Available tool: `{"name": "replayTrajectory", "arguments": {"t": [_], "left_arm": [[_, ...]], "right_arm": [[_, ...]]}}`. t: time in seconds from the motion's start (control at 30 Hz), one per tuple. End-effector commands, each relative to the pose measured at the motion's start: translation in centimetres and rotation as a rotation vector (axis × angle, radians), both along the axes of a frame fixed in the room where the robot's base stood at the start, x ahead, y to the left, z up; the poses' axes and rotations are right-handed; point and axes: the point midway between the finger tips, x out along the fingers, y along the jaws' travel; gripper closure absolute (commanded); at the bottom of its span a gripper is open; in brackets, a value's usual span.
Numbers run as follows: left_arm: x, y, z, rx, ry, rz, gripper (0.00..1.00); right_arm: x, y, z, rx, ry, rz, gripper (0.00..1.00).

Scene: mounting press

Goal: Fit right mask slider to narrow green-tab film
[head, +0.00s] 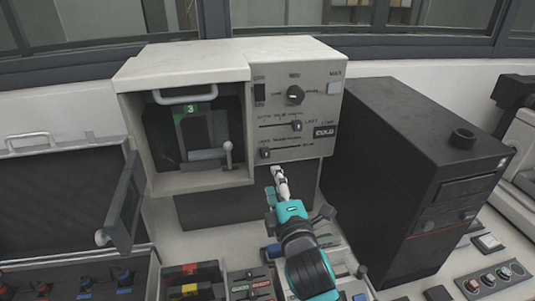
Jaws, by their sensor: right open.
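The press (215,60) has a cream panel with two horizontal slider tracks, their labels too small to read surely. The upper slider knob (296,125) sits near the right end of its track. The lower slider knob (265,153) sits at the left end of its track. In the press bay, a green tab (193,109) marked 3 tops a dark frame; the film itself is hard to make out. My right gripper (279,178) is open and empty, just below the panel and the lower knob. My left gripper is not in view.
A rotary knob (295,94) is above the sliders. The bay door (122,205) hangs open at the left. A black box (420,170) stands close on the right. Coloured control blocks (190,280) line the front; an open dark case (60,205) lies left.

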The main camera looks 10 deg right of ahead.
Motion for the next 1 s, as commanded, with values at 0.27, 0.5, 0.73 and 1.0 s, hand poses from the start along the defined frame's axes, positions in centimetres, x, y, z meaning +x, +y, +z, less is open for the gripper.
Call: {"name": "replayTrajectory", "arguments": {"t": [0.27, 0.5, 0.73, 1.0], "left_arm": [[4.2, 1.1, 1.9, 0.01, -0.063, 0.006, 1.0], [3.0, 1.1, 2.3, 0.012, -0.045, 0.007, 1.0], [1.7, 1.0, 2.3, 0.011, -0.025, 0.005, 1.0], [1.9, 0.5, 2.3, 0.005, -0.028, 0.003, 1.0]], "right_arm": [[6.2, 0.0, 0.2, 0.001, 0.001, 0.0, 0.56], [9.5, 0.0, 0.1, 0.002, 0.002, 0.001, 0.56], [10.4, 0.0, 0.0, 0.001, 0.001, 0.001, 0.56], [10.4, 0.0, 0.0, 0.001, 0.001, 0.001, 0.66]]}}
